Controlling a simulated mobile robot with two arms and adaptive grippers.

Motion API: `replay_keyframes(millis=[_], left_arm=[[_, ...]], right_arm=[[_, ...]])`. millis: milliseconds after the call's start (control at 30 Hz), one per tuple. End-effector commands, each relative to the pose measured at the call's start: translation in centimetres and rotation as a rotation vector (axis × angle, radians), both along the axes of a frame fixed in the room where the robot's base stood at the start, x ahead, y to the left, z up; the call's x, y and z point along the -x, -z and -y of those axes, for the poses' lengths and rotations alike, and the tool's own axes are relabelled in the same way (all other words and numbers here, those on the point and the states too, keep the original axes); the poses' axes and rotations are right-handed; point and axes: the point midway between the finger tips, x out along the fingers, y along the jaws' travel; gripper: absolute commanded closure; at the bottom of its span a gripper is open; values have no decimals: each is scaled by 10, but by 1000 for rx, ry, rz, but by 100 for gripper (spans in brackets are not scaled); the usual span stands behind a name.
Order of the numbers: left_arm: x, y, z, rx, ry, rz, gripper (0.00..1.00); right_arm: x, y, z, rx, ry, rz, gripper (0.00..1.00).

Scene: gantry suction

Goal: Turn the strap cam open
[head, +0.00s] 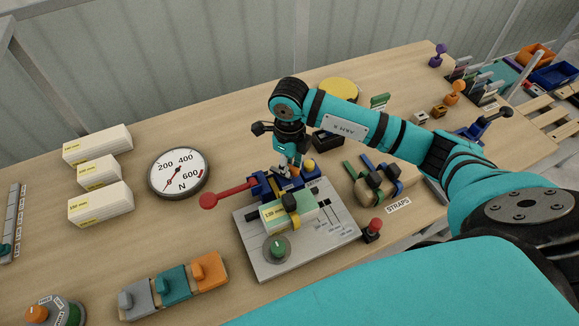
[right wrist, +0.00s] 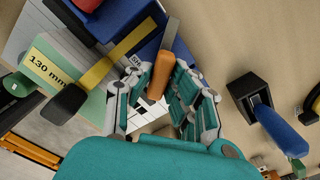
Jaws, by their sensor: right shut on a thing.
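My right gripper (head: 291,163) reaches down from above to the blue clamp block (head: 262,184) at the back of the grey fixture plate (head: 255,250). In the right wrist view, its fingers are shut on an orange lever (right wrist: 161,72), which stands between them. A pale green block (right wrist: 50,72) labelled 130 mm lies on the plate, with a yellow strap (right wrist: 118,57) across it. The strap runs toward the blue block and has a black knob at its near end. In the head view the fingers partly hide the lever. My left gripper is out of view.
A red-knobbed lever (head: 210,200) sticks out left of the blue block. A green knob (head: 277,248) is on the plate and a red button (head: 373,228) stands to its right. Straps hang on a holder (head: 375,190) further right. A gauge (head: 179,172) and pale blocks lie left.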

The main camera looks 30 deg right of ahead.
Motion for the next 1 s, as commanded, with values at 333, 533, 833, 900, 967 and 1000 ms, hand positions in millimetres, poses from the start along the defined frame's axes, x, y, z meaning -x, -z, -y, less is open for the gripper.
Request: replay_keyframes(millis=[333, 533, 833, 900, 967, 1000], left_arm=[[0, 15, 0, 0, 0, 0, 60], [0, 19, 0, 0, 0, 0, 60], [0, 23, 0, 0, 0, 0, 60], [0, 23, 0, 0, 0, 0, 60], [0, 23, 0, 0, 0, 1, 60], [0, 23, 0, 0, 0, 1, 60]], right_arm=[[-1, 0, 1, 0, 320, 4, 100], [-1, 0, 1, 1, 468, 4, 100], [-2, -1, 1, 0, 603, 5, 100], [-2, -2, 1, 0, 619, 5, 100], [-2, -2, 1, -2, 629, 6, 100], [-2, -2, 1, -2, 634, 6, 100]])
